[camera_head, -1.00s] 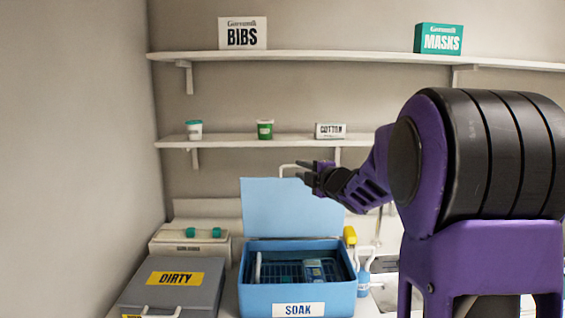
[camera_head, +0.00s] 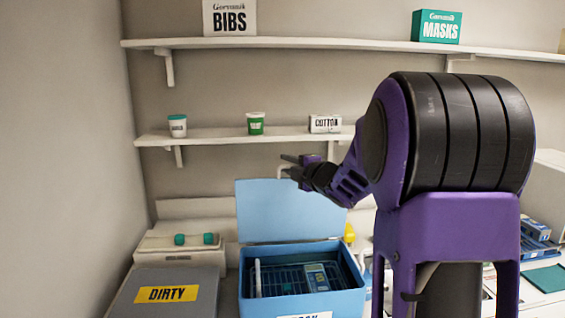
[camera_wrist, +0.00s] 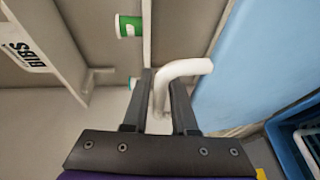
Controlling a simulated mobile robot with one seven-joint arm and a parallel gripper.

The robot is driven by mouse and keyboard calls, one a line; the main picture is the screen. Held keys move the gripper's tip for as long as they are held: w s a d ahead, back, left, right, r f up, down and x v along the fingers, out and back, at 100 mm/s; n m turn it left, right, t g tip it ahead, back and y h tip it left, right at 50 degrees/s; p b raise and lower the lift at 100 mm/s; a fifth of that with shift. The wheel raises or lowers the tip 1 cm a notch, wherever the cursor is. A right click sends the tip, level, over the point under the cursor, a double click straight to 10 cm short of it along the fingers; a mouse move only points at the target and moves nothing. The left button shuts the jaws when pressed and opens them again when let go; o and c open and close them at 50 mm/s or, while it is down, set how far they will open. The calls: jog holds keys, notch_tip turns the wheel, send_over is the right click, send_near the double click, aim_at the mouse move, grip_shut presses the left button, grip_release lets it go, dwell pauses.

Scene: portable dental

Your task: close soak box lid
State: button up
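The blue soak box (camera_head: 345,299) stands on the counter with its light blue lid (camera_head: 285,211) raised upright at the back. The lid also fills the right side of the wrist view (camera_wrist: 262,60). My gripper (camera_head: 284,166) is above the lid's top edge in the head view. In the wrist view, its two fingers (camera_wrist: 160,76) are apart, on either side of a bent white bar (camera_wrist: 186,68). The bar bends right towards the lid; its attachment is not clear. Whether a finger touches it cannot be told.
A grey box marked DIRTY (camera_head: 205,290) stands left of the soak box. A rack with small items (camera_head: 290,280) is inside the soak box. A shelf (camera_head: 215,136) with cups and a cotton box (camera_head: 325,124) is behind my gripper.

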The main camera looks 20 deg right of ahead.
dwell(0.3)
grip_shut()
dwell(1.3)
